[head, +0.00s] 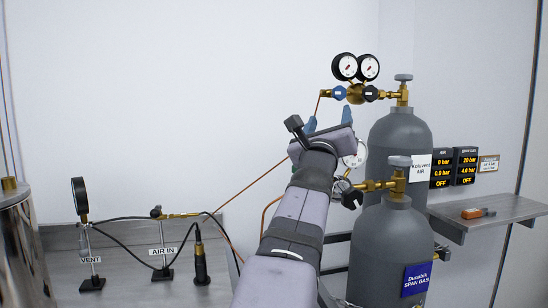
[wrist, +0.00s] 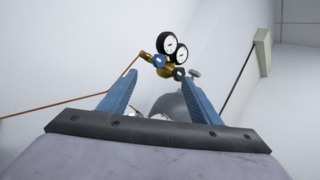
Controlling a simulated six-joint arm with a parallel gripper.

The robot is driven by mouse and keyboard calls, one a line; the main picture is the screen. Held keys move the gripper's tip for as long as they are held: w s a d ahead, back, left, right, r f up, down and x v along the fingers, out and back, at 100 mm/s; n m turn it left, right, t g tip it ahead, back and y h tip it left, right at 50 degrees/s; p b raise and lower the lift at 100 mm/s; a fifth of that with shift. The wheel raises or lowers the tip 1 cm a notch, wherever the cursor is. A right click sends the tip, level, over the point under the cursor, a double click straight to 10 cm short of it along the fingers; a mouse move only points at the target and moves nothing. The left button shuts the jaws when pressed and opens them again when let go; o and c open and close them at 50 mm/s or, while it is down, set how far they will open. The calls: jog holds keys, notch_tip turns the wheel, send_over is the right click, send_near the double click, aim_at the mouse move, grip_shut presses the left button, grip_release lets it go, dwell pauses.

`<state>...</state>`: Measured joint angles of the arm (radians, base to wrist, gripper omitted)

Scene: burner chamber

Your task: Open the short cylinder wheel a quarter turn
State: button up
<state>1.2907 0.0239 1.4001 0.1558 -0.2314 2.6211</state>
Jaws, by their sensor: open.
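Two grey gas cylinders stand at the right in the head view. The front one, labelled SPAN GAS (head: 378,250), reaches lower in the picture and looks like the short one; its grey wheel (head: 399,161) sits on a brass valve. The rear AIR cylinder (head: 398,130) has its own grey wheel (head: 403,77), also visible in the wrist view (wrist: 194,73). My gripper (head: 329,118) is open and empty, left of both cylinders and apart from both wheels. In the wrist view its blue fingers (wrist: 158,80) point towards the rear regulator. The front wheel is not seen there.
The rear regulator (head: 357,92) carries two gauges and blue and black knobs. The front regulator's gauges (head: 354,154) are partly hidden by my arm. Display panels (head: 453,166) hang above a shelf (head: 490,212). A bench (head: 130,285) with hoses stands left. The wall area upper left is clear.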

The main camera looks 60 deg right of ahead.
jog(key=w+a+f+n+t+y, duration=0.2)
jog(key=w+f+n, duration=0.2)
jog(key=w, duration=0.2)
jog(key=w+a+f+n+t+y+p, duration=0.1)
jog(key=w+f+n+y, duration=0.1)
jog(key=w, duration=0.4)
jog(key=shift+w+a+f+n+t+y, duration=0.3)
jog(key=shift+a+f+n+t, duration=0.1)
jog(key=shift+f+n, duration=0.65)
jog(key=shift+f, duration=0.1)
